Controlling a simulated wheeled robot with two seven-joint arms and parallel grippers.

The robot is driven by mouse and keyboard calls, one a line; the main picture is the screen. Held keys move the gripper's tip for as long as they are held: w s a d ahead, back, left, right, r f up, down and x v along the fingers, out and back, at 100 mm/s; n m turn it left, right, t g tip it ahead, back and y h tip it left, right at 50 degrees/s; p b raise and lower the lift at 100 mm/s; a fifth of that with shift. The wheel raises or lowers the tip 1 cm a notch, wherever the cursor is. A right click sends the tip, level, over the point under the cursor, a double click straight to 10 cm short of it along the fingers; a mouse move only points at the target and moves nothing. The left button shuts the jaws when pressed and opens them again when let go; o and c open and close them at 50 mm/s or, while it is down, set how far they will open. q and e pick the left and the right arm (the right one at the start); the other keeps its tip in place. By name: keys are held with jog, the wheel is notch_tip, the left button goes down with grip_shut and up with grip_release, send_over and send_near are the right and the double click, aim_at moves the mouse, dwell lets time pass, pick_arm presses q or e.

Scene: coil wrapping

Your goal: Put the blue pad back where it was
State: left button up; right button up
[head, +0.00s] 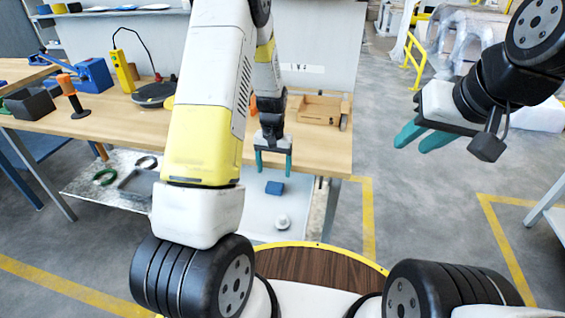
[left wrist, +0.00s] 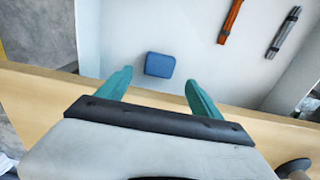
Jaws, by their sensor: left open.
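The blue pad (head: 275,188) is a small rounded block lying on a pale grey surface below the wooden table's front edge. In the left wrist view the blue pad (left wrist: 159,65) shows beyond and between my left fingertips, apart from them. My left gripper (head: 273,163) has teal fingers and is open and empty, pointing down near the table's front edge, above the pad; it also shows in the left wrist view (left wrist: 158,82). My right gripper (head: 424,138) is held up at the right, away from the table, with its two teal fingers apart and nothing between them.
The wooden table (head: 325,150) carries a wooden box (head: 319,110), a dark round plate (head: 154,95) and a yellow handheld control (head: 123,72). An orange bar (left wrist: 230,21) and a grey bar (left wrist: 283,32) lie on the pale surface.

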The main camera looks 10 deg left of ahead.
pick_arm(q)
jog(key=s+d+r+t+h, duration=0.1)
jog(key=s+r, duration=0.3)
jog(key=r, duration=0.7)
jog(key=s+r+t+h, duration=0.15)
jog(key=s+r, duration=0.35)
jog(key=r, duration=0.7)
jog(key=s+r+t, duration=0.2)
jog(key=s+r, duration=0.2)
jog(key=s, duration=0.3)
jog(key=s+d+r+t, duration=0.1)
jog(key=s+r, duration=0.3)
jog(key=s, duration=0.4)
jog(key=shift+r+t, duration=0.2)
jog(key=shift+t, duration=0.15)
jog(key=shift+s, duration=0.1)
